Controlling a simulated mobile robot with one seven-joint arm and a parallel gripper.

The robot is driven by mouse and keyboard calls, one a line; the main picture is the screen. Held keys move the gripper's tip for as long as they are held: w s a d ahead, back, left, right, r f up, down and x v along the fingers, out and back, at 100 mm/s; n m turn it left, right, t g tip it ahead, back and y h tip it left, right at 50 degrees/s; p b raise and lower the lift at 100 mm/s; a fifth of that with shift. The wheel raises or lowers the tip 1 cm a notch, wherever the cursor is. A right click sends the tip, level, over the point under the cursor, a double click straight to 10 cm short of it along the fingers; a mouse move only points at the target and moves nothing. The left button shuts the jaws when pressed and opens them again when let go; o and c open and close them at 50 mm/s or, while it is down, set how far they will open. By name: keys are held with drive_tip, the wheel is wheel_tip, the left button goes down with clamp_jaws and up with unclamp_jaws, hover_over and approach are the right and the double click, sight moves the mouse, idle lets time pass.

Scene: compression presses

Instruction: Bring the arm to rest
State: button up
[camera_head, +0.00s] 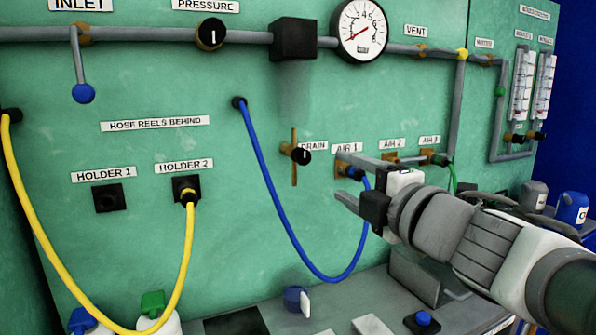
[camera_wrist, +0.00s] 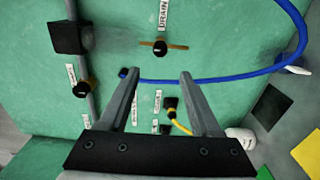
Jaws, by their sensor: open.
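My gripper (camera_head: 340,182) is open in the head view, in front of the green panel (camera_head: 140,85) by the AIR 1 label. In the wrist view its two fingers (camera_wrist: 160,76) stand apart, with no object held between them. The blue hose (camera_head: 270,215) hangs in a loop from a black outlet at left up to the AIR 1 area. Its upper right end is partly hidden by my gripper, so I cannot tell how it sits there. The blue hose (camera_wrist: 220,80) also crosses the wrist view. My arm reaches in from the lower right.
A yellow hose (camera_head: 62,275) runs to HOLDER 2; HOLDER 1 (camera_head: 109,197) is empty. The drain valve (camera_head: 295,155) protrudes left of my gripper. Pipes and a gauge (camera_head: 360,30) lie above. A grey bench (camera_head: 375,295) with a blue button (camera_head: 423,318) lies below.

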drive_tip(key=shift+s+d, duration=0.25)
drive_tip(key=shift+s, duration=0.4)
drive_tip(key=shift+d, duration=0.1)
